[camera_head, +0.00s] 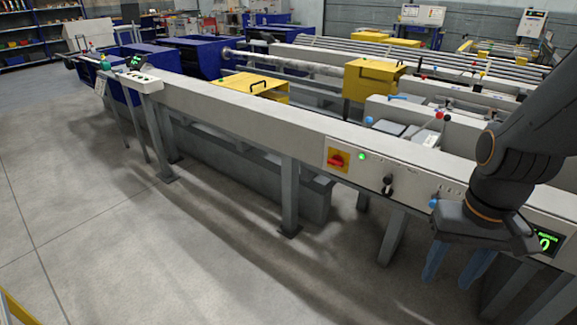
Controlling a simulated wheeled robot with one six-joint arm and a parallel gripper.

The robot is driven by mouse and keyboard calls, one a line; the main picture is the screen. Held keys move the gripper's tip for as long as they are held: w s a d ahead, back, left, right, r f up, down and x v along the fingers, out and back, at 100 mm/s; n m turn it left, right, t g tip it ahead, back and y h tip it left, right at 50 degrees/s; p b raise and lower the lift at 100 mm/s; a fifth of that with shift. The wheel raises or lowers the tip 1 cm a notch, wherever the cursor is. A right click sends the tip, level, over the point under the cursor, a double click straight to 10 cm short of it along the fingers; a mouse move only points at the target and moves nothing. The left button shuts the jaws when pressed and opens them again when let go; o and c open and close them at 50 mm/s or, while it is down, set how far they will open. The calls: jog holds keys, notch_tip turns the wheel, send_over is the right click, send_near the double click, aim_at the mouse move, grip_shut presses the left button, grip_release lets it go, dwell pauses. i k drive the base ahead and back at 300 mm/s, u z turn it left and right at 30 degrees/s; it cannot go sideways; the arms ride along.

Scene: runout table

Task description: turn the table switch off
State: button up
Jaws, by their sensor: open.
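A red rotary switch on a yellow plate (338,160) is on the front face of the long grey runout table (240,117). Its red handle looks roughly level; the markings are too small to read. A green lamp (362,156) just right of it is lit. A black lever knob (388,181) is further right on the same face. No label shows which one is the table switch. My gripper (453,266) hangs at the lower right, in front of the table, pointing down. Its blue fingers are apart and empty. It is right of and below the red switch, touching neither control.
A blue knob (433,203) and a green-lit display (545,242) are on the face near my arm. Table legs (290,195) reach the floor. The floor (120,250) at the front left is clear.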

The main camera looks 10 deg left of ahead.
aim_at(337, 160)
jog(key=z, duration=0.05)
jog(key=k, duration=1.25)
jog(key=u, duration=0.35)
jog(key=i, duration=1.6)
jog(key=z, duration=0.45)
